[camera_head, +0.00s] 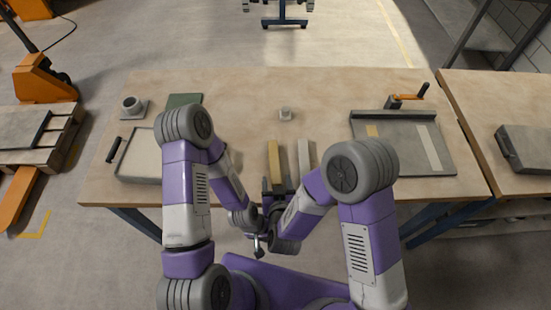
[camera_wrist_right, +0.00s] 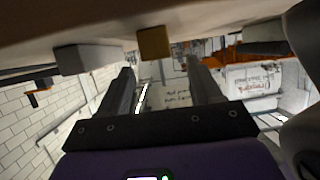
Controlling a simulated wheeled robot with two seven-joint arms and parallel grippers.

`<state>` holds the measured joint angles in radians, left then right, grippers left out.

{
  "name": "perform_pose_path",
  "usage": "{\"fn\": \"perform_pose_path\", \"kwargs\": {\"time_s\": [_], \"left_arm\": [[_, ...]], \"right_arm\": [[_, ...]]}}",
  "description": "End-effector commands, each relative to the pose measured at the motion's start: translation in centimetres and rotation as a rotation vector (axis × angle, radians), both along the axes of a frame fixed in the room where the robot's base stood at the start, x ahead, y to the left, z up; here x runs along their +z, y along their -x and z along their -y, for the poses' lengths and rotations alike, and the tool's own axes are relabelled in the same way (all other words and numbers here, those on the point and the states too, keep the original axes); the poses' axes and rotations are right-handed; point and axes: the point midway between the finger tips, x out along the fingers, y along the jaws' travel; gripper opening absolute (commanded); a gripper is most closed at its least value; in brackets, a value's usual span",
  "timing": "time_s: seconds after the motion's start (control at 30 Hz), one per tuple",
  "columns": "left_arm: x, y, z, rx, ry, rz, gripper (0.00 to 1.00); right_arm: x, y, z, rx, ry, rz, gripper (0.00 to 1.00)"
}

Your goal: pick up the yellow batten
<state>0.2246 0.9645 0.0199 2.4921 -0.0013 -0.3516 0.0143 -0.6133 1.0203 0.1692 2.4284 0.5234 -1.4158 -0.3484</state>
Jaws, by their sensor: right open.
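The yellow batten (camera_head: 274,155) lies lengthwise on the table near its front edge, beside a pale grey batten (camera_head: 304,157) on its right. My right gripper (camera_head: 278,184) is at the near end of the yellow batten. In the right wrist view, my right gripper (camera_wrist_right: 162,75) is open and empty. The end of the yellow batten (camera_wrist_right: 154,42) shows beyond the gap between its fingers, and the grey batten (camera_wrist_right: 85,58) is to the left. My left gripper (camera_head: 257,243) is low in front of the table, partly hidden by my arms; its jaws are unclear.
A grey board (camera_head: 440,158) with strips on it and an orange crank (camera_head: 420,92) is at the right. A pale tray (camera_head: 138,168) sits at the left, partly behind my left arm. The table's back middle (camera_head: 270,85) is clear.

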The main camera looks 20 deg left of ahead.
Motion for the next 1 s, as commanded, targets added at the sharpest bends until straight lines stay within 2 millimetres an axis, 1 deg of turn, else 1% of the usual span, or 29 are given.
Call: {"fn": "perform_pose_path", "kwargs": {"time_s": [0.3,0.43,0.63,0.67,1.0], "left_arm": [[-0.5,-0.1,0.0,0.001,0.000,0.002,0.43],[-0.6,-0.1,0.0,0.001,0.000,0.002,0.43],[-0.6,-0.1,0.0,0.001,0.000,0.002,0.43],[-0.6,-0.1,0.0,0.001,0.000,0.002,0.43],[-0.6,-0.1,0.0,0.001,0.000,0.002,0.43]], "right_arm": [[-1.4,-4.1,-1.4,-0.004,-0.002,-0.001,0.64],[-1.6,-4.9,-1.7,-0.003,-0.002,-0.002,0.64],[-1.6,-4.9,-1.8,-0.002,-0.001,-0.001,0.64],[-1.6,-4.9,-1.8,-0.002,-0.001,-0.001,0.62],[-1.6,-4.9,-1.8,-0.002,-0.001,-0.001,0.10]]}}
